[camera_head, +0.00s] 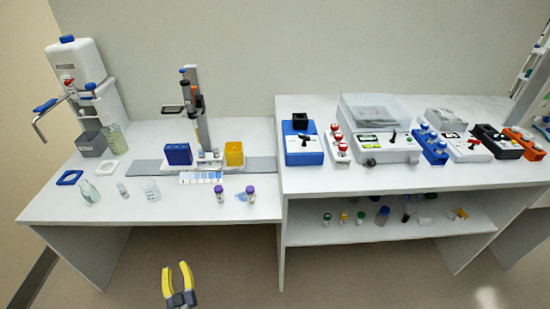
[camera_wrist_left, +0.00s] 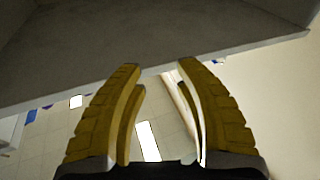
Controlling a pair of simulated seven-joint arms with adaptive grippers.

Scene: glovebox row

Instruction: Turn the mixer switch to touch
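The mixer is most likely the blue box (camera_head: 302,155) with a black cup on top, at the left end of the raised right bench. A small black switch (camera_head: 306,139) shows on its front panel; its setting is too small to read. My left gripper (camera_head: 176,267) is open and empty, in front of the lower left bench and well apart from the mixer. My right gripper is not in view.
The lower bench (camera_head: 120,207) holds bottles, a blue rack (camera_head: 178,154), a yellow box (camera_head: 234,153) and a tall stand (camera_head: 197,110). Right of the mixer stand red-capped vials (camera_head: 337,147) and a white lidded machine (camera_head: 385,150). A grey bench underside (camera_wrist_left: 150,40) spans the wrist view.

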